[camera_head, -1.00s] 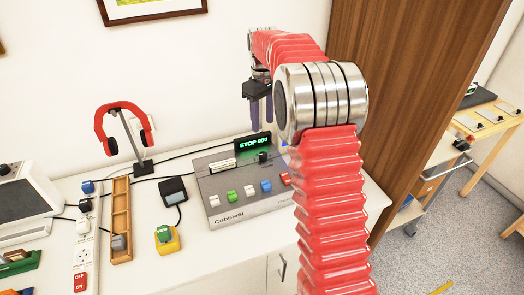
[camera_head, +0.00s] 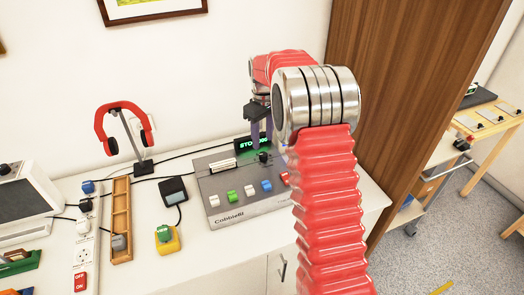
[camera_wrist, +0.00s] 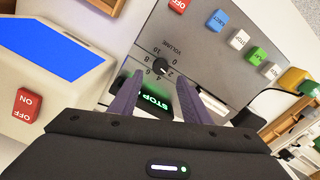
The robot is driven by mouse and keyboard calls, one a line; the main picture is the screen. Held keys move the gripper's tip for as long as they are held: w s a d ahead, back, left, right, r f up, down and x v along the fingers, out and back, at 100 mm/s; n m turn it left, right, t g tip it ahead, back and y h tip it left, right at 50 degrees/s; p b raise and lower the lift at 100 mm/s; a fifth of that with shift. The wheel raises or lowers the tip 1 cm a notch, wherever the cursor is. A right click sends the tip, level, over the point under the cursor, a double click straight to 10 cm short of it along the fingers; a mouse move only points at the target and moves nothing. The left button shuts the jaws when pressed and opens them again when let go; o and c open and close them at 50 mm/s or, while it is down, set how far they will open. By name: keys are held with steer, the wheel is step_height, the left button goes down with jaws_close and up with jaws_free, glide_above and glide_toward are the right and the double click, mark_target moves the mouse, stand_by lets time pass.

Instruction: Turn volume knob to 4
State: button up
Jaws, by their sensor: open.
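The volume knob (camera_wrist: 160,67) is a small black dial on the grey panel of the player (camera_head: 238,203), with a printed number scale around it in the wrist view. In the head view the knob (camera_head: 264,158) sits below the green-lit display (camera_head: 247,143). My gripper (camera_wrist: 156,87) is open, its two purple fingers apart and pointing toward the panel on either side of the display and the knob. In the head view my gripper (camera_head: 262,136) hangs above the back of the player, close to the display. I cannot tell whether the fingers touch anything. The knob's exact setting is unclear.
Coloured buttons (camera_head: 249,190) line the player's front. Wood panel (camera_head: 405,80) at right.

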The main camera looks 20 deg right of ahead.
mark_target(263, 153)
steer(key=shift+f, duration=3.2)
steer(key=shift+c, duration=0.3)
steer(key=c, duration=0.9)
steer(key=shift+a, duration=0.25)
steer(key=shift+c, duration=0.4)
steer(key=shift+d, duration=0.2)
steer(key=shift+m, duration=0.3)
steer(key=m, duration=1)
steer(key=shift+d, duration=0.1)
